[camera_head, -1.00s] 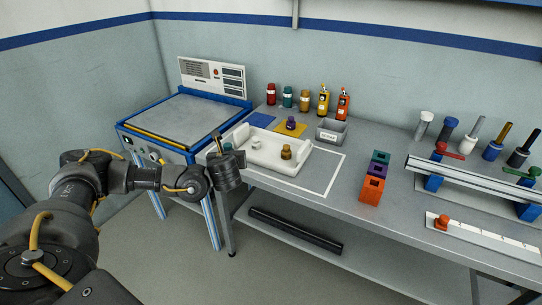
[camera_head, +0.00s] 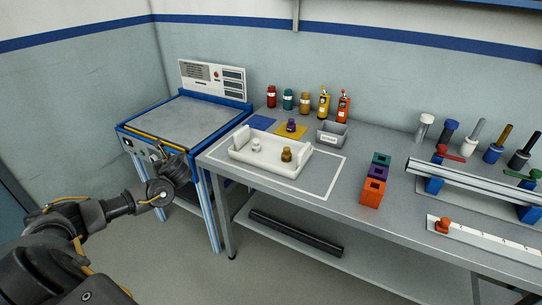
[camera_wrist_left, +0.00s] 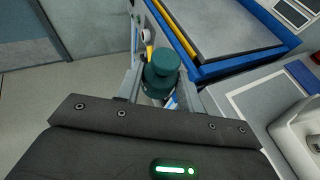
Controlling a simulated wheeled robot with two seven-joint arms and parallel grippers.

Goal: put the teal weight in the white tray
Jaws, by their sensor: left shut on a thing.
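The teal weight (camera_wrist_left: 162,75) sits between the fingers of my left gripper (camera_wrist_left: 160,88) in the left wrist view. The gripper is shut on it. In the head view my left gripper (camera_head: 160,154) is in front of the blue-framed machine, left of the workbench; I cannot make out the weight clearly there. The white tray (camera_head: 262,162) lies on the bench inside a white outline, to the right of the gripper and apart from it. It holds a white weight (camera_head: 256,145) and a brass weight (camera_head: 287,155). My right gripper is not in view.
Behind the tray are a purple weight (camera_head: 291,125) on a yellow mat, a blue mat (camera_head: 262,121) and a grey bin (camera_head: 331,134). Several coloured bottles stand farther back. The machine (camera_head: 185,115) stands left of the bench.

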